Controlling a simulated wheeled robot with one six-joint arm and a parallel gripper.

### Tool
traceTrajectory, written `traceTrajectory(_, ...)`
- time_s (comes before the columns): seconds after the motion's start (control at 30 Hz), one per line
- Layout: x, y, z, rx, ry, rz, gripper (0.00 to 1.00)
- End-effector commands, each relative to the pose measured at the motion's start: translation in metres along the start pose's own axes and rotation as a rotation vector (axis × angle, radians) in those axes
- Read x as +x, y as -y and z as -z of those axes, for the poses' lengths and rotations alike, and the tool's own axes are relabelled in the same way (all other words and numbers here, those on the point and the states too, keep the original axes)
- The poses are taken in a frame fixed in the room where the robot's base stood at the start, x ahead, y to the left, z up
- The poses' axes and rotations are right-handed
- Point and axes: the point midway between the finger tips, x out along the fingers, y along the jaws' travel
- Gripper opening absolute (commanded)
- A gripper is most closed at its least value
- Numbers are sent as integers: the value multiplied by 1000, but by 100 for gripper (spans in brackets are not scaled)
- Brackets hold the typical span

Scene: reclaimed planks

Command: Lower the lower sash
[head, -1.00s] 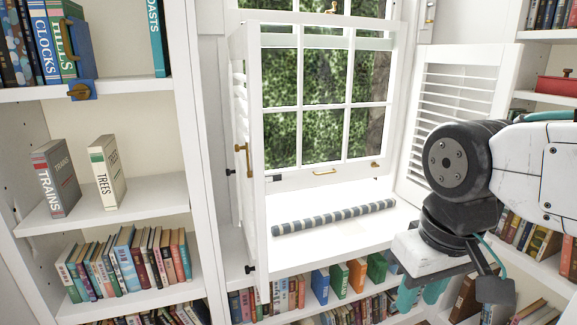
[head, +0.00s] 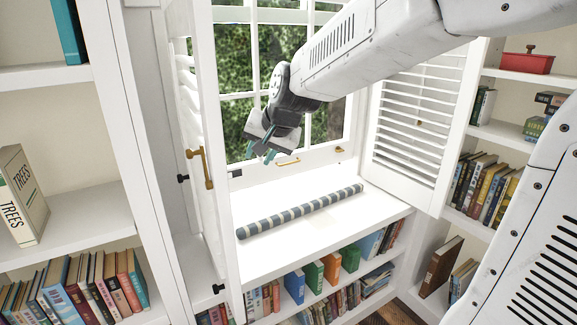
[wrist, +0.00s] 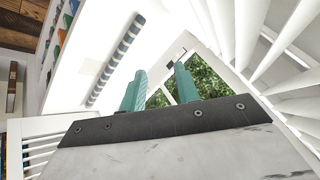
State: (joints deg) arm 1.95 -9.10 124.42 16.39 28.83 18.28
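The lower sash (head: 318,156) is a white frame with panes and greenery behind, partly hidden by my arm in the head view. Its bottom rail carries a brass lift handle (head: 287,162) and a small brass fitting (head: 338,149). I cannot tell whether there is a gap between rail and sill. My gripper (head: 261,152) is in front of the sash, above and left of the lift handle. Its teal fingers are apart, with nothing visible between them. In the wrist view the fingers of my gripper (wrist: 158,85) point toward the panes (wrist: 208,78).
A striped roll (head: 300,212) lies on the white sill (head: 340,222). An open shutter with a brass handle (head: 200,168) stands left, close to the gripper. A louvred shutter (head: 415,112) stands open at right. Bookshelves flank the window and books fill shelves below the sill.

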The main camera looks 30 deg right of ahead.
Motion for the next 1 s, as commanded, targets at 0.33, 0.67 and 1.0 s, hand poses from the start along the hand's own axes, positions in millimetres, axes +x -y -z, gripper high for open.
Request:
traceTrajectory(0.33,161,8,165,486,-382,133,32)
traceTrajectory(0.67,304,-78,251,897,-808,213,32)
traceTrajectory(1.0,372,-159,256,1084,-1105,254,32)
